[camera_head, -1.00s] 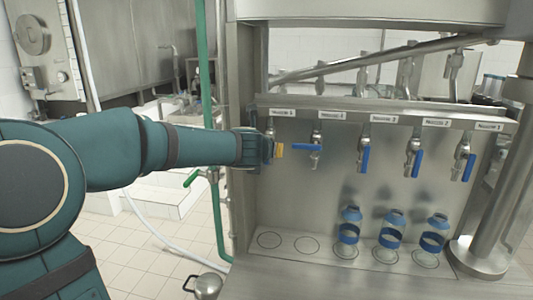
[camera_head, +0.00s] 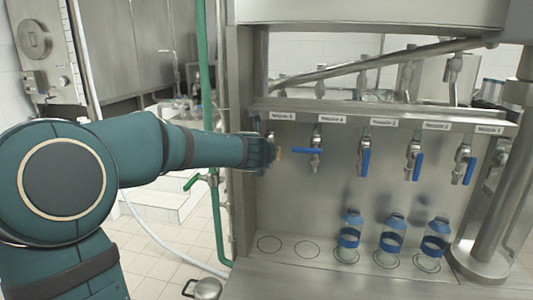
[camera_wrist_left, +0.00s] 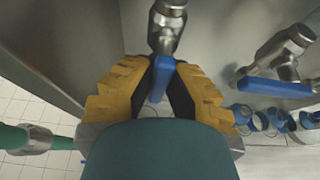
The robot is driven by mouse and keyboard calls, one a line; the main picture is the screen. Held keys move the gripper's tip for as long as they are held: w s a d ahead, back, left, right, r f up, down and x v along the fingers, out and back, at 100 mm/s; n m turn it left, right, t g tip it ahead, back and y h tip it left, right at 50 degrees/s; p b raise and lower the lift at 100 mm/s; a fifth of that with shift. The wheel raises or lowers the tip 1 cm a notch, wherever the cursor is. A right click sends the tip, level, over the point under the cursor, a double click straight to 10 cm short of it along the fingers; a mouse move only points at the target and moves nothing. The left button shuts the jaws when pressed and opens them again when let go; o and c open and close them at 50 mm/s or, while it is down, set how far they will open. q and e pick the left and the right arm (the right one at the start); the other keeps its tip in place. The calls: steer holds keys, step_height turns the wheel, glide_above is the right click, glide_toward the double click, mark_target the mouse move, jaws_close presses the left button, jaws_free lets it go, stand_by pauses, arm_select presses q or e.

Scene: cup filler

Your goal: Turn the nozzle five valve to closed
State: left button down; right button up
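The nozzle five valve (camera_head: 270,133) is the leftmost tap on the steel panel; its handle is hidden behind my left gripper (camera_head: 277,154) in the head view. In the left wrist view the valve body (camera_wrist_left: 166,25) is at top centre, and its blue handle (camera_wrist_left: 160,78) reaches down between the two yellow fingers. My left gripper (camera_wrist_left: 163,80) is around the handle with its fingers apart, and a gap shows beside the handle's lower end. Whether a fingertip touches it is unclear. My right gripper is out of view.
The nozzle four valve (camera_head: 315,153), with its blue handle sideways to the left, is close to the right. Three further valves with handles down follow. Bottles with blue bands (camera_head: 349,236) stand below on the right. A green pipe (camera_head: 205,80) runs upright behind my arm.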

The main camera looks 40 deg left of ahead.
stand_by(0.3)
arm_select(q)
steer(key=m+y, duration=0.2)
steer(key=shift+s+a+r+m+g+p, duration=0.1)
steer(key=shift+a+m+g+p, duration=0.1)
steer(key=shift+m+g+p, duration=0.2)
steer(key=m+y+b, duration=0.1)
steer(key=m+y, duration=0.1)
steer(key=m, duration=0.1)
steer(key=r+m+y+b, duration=0.1)
steer(key=m+y, duration=0.1)
steer(key=m, duration=0.2)
steer(key=a+m+y+b, duration=0.1)
steer(key=m, duration=0.2)
steer(key=shift+s+r+m+y, duration=0.25)
steer(key=shift+m+y, duration=0.05)
steer(key=shift+y, duration=0.1)
steer(key=shift+r, duration=0.1)
stand_by(0.4)
steer(key=c, duration=1)
jaws_free()
steer(key=shift+o, duration=0.2)
